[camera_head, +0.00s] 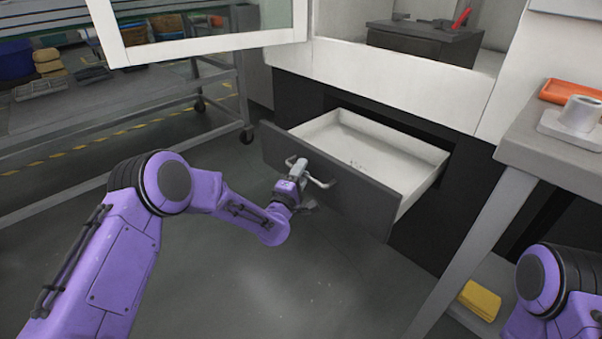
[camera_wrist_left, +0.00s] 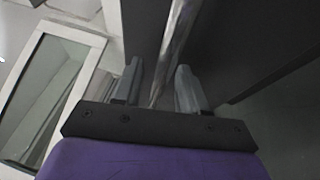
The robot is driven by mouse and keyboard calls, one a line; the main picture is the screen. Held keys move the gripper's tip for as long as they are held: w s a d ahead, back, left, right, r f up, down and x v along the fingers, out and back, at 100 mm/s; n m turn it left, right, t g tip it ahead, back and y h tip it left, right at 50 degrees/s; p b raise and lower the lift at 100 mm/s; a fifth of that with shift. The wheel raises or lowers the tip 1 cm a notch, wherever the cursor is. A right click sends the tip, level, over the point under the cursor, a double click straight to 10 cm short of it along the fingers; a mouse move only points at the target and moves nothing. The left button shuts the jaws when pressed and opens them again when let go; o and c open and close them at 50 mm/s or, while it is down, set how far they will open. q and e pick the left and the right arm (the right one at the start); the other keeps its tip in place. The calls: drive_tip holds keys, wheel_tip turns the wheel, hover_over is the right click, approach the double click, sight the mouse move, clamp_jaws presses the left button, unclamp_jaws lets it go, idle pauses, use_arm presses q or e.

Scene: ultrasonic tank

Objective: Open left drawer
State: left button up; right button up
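The drawer (camera_head: 345,193) has a dark grey front and a white, empty-looking inside, and stands pulled well out of the dark cabinet base. Its metal bar handle (camera_head: 322,183) is on the front. My left gripper (camera_head: 298,165) is at the handle's left part. In the left wrist view the handle bar (camera_wrist_left: 174,45) runs between the two fingers of my left gripper (camera_wrist_left: 158,75), with a visible gap on each side. The fingers are apart around the bar, not visibly clamped. My right gripper is out of view; only part of my right arm shows at lower right.
A white-framed glass panel (camera_head: 205,42) hangs open above left. A metal cart (camera_head: 120,100) stands at left. A grey table (camera_head: 550,150) with an orange tray (camera_head: 572,94) is at right, a yellow object (camera_head: 480,300) below it. The floor before the drawer is clear.

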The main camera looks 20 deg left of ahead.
use_arm(q)
drive_tip(key=p+v, duration=0.2)
drive_tip(key=v, duration=0.8)
drive_tip(key=shift+s, duration=0.25)
drive_tip(key=shift+f, duration=0.1)
